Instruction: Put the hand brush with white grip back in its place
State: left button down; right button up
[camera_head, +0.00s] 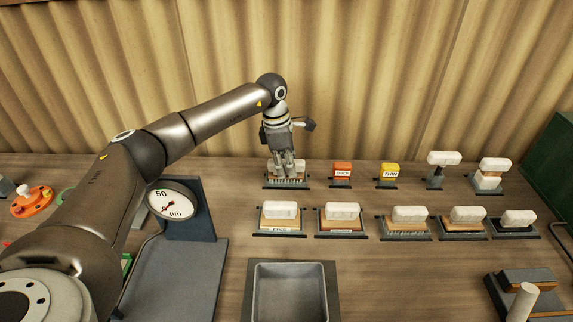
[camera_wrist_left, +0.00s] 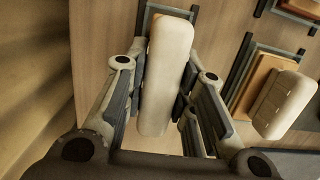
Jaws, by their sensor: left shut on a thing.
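The hand brush with white grip (camera_head: 300,167) is at the left end of the back row, upright in or just over a dark holder (camera_head: 286,186). My left gripper (camera_head: 287,168) points down onto it and is shut on its white grip. In the left wrist view the white grip (camera_wrist_left: 166,75) lies between the two fingers of my left gripper (camera_wrist_left: 165,105). The gripper hides part of the brush in the head view, so I cannot tell whether it is fully seated. My right gripper is not in view.
Other white-gripped tools stand in holders in the front row, such as one (camera_head: 280,211) just in front. A red block (camera_head: 342,169) and a yellow block (camera_head: 389,170) stand to the right. A grey tray (camera_head: 290,290) and a gauge (camera_head: 173,200) are nearer. A curtain (camera_head: 380,80) hangs behind.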

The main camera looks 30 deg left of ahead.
pick_arm(q)
jog(key=shift+f, duration=0.2)
jog(key=c, duration=1.1)
grip_release()
jog(key=r, duration=0.4)
jog(key=a+r, duration=0.1)
jog(key=r, duration=0.7)
jog(key=shift+s+a, duration=0.35)
jog(key=shift+s, duration=0.05)
